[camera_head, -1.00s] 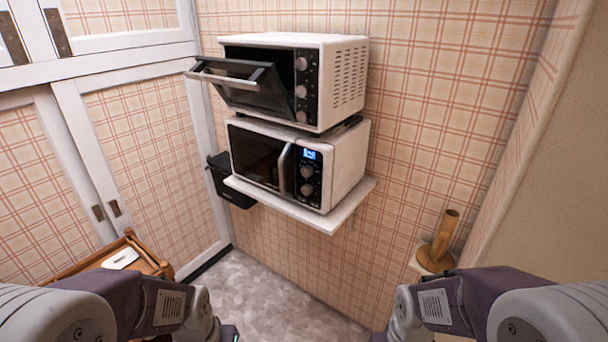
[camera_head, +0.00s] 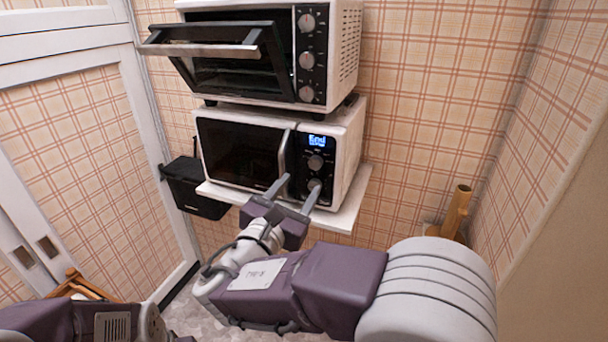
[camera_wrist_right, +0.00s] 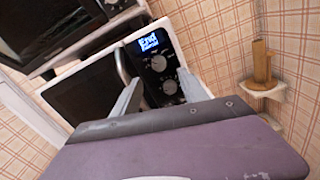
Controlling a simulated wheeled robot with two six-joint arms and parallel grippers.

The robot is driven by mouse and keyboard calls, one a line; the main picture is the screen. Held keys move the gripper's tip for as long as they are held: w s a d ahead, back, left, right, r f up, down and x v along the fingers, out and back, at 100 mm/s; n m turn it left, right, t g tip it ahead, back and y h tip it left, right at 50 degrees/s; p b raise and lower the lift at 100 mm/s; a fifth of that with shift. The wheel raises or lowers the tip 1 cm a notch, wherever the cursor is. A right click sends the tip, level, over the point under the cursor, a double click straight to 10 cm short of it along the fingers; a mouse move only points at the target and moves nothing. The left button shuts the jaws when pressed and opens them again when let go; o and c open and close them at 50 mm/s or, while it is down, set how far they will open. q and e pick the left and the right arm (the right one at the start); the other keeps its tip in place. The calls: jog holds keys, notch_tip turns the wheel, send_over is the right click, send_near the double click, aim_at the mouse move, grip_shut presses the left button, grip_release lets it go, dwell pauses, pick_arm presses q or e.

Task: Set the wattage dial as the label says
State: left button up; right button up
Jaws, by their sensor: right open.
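The white microwave (camera_head: 348,150) sits on a shelf with its door shut. Its lit display (camera_head: 318,141) seems to read "End". Its black panel has an upper dial (camera_head: 315,163) and a lower dial (camera_head: 314,184); their markings are too small to read. My right gripper (camera_head: 297,188) is open and empty in front of the panel, its fingers at about the lower dial's height. In the right wrist view the upper dial (camera_wrist_right: 158,63) and lower dial (camera_wrist_right: 169,86) show between the finger lines; I cannot tell contact. No readable wattage label shows. My left gripper is out of view.
A toaster oven (camera_head: 345,55) with its door hanging partly open stands above the microwave. The white shelf (camera_head: 345,215) juts out under it. A black bin (camera_head: 195,188) hangs at left. A wooden post (camera_head: 456,210) stands at right.

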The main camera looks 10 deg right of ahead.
aim_at(314, 166)
jog(key=x, duration=0.8)
jog(key=shift+w+d+p, duration=0.25)
jog(key=shift+w+p, duration=0.05)
jog(key=shift+p, duration=0.05)
jog(key=shift+w+f, duration=0.1)
jog(key=shift+w, duration=0.25)
grip_shut()
